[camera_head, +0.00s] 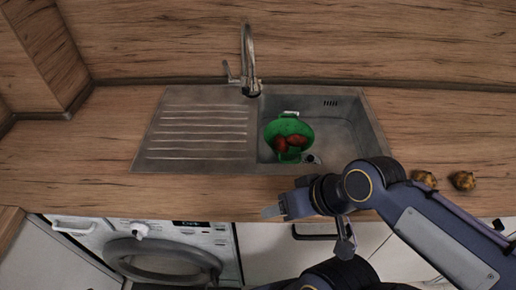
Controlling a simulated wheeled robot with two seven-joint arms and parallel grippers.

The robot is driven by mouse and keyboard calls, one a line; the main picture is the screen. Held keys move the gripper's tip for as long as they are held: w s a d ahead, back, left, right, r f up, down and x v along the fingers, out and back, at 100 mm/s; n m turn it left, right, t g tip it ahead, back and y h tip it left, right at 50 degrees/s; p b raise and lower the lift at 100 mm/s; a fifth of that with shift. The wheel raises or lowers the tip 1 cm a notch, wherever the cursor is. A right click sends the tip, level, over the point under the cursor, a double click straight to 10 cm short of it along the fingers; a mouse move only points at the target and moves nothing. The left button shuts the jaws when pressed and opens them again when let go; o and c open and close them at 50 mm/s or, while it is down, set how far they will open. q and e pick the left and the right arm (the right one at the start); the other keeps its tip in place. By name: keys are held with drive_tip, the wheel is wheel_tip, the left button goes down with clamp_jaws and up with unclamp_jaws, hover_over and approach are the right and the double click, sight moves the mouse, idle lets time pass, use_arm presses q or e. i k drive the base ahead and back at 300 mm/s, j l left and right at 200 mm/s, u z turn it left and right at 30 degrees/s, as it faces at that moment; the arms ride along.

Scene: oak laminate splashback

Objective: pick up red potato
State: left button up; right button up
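Red potatoes (296,142) lie in a green colander (289,124) with a pale handle at its far side. The colander stands in the basin of the metal sink (355,120). At least two potatoes show, close together. My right gripper (270,212) is in front of the sink, by the counter's front edge, below and left of the colander and apart from it. Its fingers point left and are too small to tell open from shut. My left gripper is not in view.
A tall faucet (247,62) rises behind the sink. A ribbed drainboard (200,130) lies left of the basin. Two brownish lumps (463,181) sit on the counter at right, beside my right arm. A washing machine (160,250) stands below the counter. The left counter is clear.

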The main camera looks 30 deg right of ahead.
sight(296, 140)
drive_tip(key=z, duration=1.35)
drive_tip(key=l+u, duration=0.15)
drive_tip(key=u, duration=0.25)
drive_tip(key=l+u, duration=0.15)
drive_tip(key=u, duration=0.3)
drive_tip(key=l+u, duration=0.1)
drive_tip(key=u, duration=0.3)
drive_tip(key=k+l+u, duration=0.1)
drive_tip(key=u, duration=0.35)
drive_tip(key=i+l, duration=0.1)
drive_tip(key=l, duration=0.35)
drive_tip(key=i+u, duration=0.05)
